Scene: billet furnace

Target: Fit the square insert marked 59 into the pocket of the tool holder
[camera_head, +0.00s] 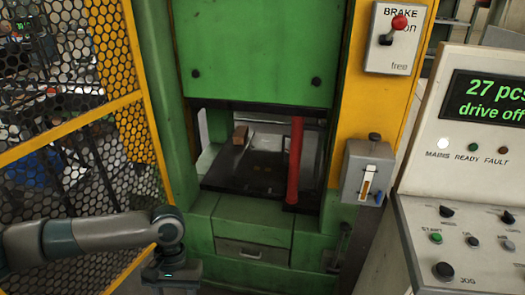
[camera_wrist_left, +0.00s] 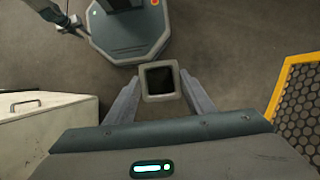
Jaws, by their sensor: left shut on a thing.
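My left gripper (camera_wrist_left: 160,84) is shut on a square piece (camera_wrist_left: 160,97) with a grey rim and a dark middle, held between the two fingertips. No number can be read on it. In the head view my left arm comes in at the lower left, with its wrist (camera_head: 172,262) in front of the press; the fingers are below the picture edge. Part of my right arm seems to show small at the top left of the wrist view, and its jaws are too small to judge. I cannot make out the tool holder or its pocket in either view.
A yellow mesh fence (camera_head: 85,120) stands left, a control console (camera_head: 460,225) right. The wrist view shows a pale cabinet (camera_wrist_left: 50,125) and bare floor.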

